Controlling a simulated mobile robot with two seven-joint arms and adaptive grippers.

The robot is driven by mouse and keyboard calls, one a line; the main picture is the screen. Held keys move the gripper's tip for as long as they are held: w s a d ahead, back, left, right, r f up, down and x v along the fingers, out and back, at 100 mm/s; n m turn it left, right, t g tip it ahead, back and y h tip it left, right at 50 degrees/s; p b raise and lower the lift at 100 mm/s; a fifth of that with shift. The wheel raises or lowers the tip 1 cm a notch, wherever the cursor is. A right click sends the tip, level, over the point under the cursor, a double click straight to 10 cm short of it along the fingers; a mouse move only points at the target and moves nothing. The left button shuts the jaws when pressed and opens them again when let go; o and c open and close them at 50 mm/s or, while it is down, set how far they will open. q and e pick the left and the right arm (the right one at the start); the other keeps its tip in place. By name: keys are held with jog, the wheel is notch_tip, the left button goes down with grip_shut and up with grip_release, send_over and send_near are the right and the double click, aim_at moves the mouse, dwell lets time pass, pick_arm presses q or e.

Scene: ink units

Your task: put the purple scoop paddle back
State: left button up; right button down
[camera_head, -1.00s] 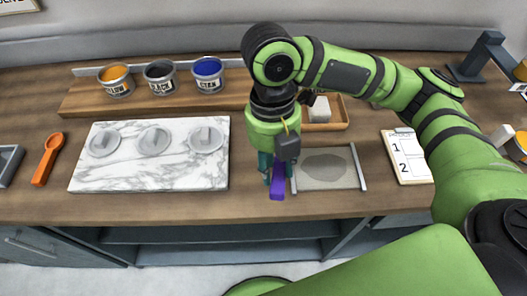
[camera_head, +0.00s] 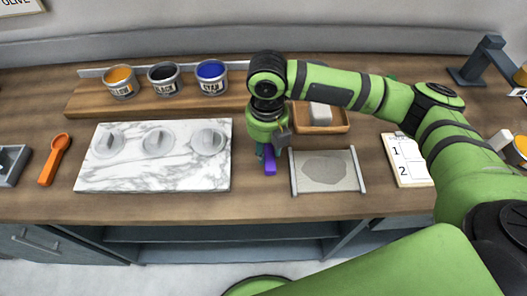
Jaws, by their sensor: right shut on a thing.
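The purple scoop paddle (camera_head: 270,164) is in my right gripper (camera_head: 268,153), which is shut on it. Only its purple end shows below the fingers; the rest is hidden by the gripper. It is over the wooden counter, between the marble slab (camera_head: 210,178) and the grey framed plate (camera_head: 326,171). I cannot tell whether it touches the counter. My left gripper is not in view.
An orange scoop (camera_head: 54,160) lies left of the slab. Three grey lids, one of them here (camera_head: 158,142), rest on the slab. A wooden tray (camera_head: 337,127) holds a pale block.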

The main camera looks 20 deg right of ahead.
jog(key=shift+w+a+f, duration=0.2)
jog(key=shift+w+f, duration=0.15)
jog(key=shift+w, duration=0.15)
notch_tip(320, 180, down, 3)
jog(key=shift+f+p, duration=0.1)
jog(key=shift+p, duration=0.55)
jog(key=shift+f, duration=0.4)
jog(key=c, duration=0.8)
grip_release()
notch_tip(320, 180, up, 12)
jog(key=b, duration=0.2)
jog(key=shift+b, duration=0.35)
